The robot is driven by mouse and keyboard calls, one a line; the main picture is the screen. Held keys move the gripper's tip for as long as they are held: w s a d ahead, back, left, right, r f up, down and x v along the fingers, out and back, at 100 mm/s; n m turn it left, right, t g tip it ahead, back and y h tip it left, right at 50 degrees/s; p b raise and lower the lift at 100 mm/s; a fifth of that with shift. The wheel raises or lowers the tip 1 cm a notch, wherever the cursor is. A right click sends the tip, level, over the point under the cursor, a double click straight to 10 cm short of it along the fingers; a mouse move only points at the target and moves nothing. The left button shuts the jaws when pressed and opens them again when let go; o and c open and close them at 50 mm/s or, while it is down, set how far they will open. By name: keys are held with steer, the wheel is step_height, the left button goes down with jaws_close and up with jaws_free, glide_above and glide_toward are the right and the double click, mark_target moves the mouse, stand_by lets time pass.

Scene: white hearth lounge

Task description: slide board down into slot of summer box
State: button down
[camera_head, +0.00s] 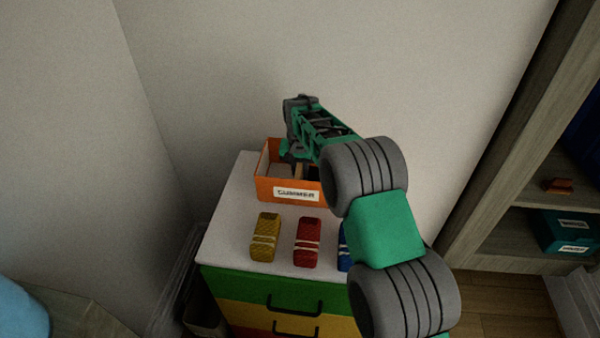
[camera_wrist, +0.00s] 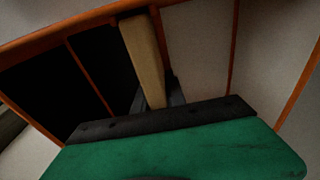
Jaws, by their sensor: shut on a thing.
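The orange summer box (camera_head: 262,185) stands at the back of the white cabinet top, with a white label on its front. In the wrist view its orange rim (camera_wrist: 60,37) and thin orange-edged dividers show, with dark compartments on the left and pale ones on the right. My gripper (camera_head: 296,158) is over the box, reaching down at its opening. It is shut on a tan board (camera_wrist: 143,50), which stretches away toward the rim beside a divider. The board's lower edge is hidden, so I cannot tell how deep it sits in a slot.
A yellow bundle (camera_head: 265,237), a red bundle (camera_head: 308,242) and a partly hidden blue bundle (camera_head: 343,246) lie in front of the box on the cabinet top (camera_head: 226,235). Walls stand close behind and left. A shelf unit (camera_head: 490,190) with a teal box (camera_head: 566,231) is at right.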

steer(key=c, duration=1.3)
jaws_free()
steer(key=shift+r, duration=0.1)
steer(key=r, duration=0.5)
steer(key=s+r+b, duration=0.1)
steer(key=r, duration=0.1)
steer(key=shift+a+r, duration=0.1)
steer(key=shift+r, duration=0.2)
steer(key=s+d+r+n+t, duration=0.1)
steer(key=s+d+r, duration=0.3)
steer(key=s, duration=0.4)
steer(key=s+d+r, duration=0.4)
steer(key=s, duration=0.5)
steer(key=shift+n+t, duration=0.5)
steer(key=shift+n, duration=0.2)
steer(key=s+d+f, duration=0.1)
steer(key=s, duration=0.4)
steer(key=s+f, duration=0.2)
steer(key=s, duration=0.3)
steer(key=s+d+f, duration=0.1)
steer(key=s, duration=0.3)
steer(key=shift+s+d+f, duration=0.25)
steer(key=shift+s+d, duration=0.05)
steer(key=shift+s, duration=0.1)
